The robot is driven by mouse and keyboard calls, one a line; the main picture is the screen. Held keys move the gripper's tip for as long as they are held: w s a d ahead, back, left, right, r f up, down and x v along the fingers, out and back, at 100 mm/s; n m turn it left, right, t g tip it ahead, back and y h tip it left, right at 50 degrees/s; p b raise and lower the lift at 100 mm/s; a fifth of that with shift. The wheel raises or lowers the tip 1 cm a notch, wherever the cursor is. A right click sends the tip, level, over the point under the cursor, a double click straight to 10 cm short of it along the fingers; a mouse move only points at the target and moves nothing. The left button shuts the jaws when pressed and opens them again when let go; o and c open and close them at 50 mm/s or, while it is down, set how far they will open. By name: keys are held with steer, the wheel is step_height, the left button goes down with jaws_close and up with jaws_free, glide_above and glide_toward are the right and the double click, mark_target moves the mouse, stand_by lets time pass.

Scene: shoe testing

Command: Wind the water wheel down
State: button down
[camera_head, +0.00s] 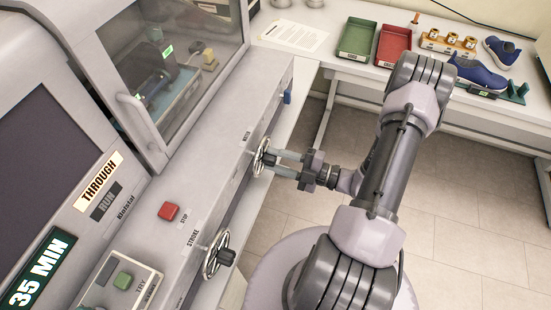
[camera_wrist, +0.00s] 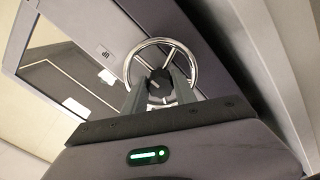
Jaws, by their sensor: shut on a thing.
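The water wheel (camera_head: 258,165) is a small silver spoked handwheel on the front of the grey machine, the farther of two wheels there. In the wrist view the wheel's chrome rim (camera_wrist: 160,42) shows beyond my gripper (camera_wrist: 160,82). The two fingers are shut on the dark knob (camera_wrist: 158,80) of the wheel, one on each side, and hide part of the wheel.
The STROKE wheel (camera_head: 212,255) and a red STOP button (camera_head: 169,211) are nearer on the same machine. A blue handle (camera_head: 287,97) sticks out farther along. A bench with a green tray (camera_head: 357,39), a red tray (camera_head: 393,44) and blue shoes (camera_head: 478,74) stands behind. The floor at right is clear.

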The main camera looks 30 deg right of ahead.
steer(key=n, duration=0.6)
stand_by(0.6)
steer(key=c, duration=1)
jaws_free()
steer(key=shift+d, duration=0.1)
steer(key=v, duration=1.7)
steer(key=shift+s+d, duration=0.1)
steer(key=shift+s, duration=0.05)
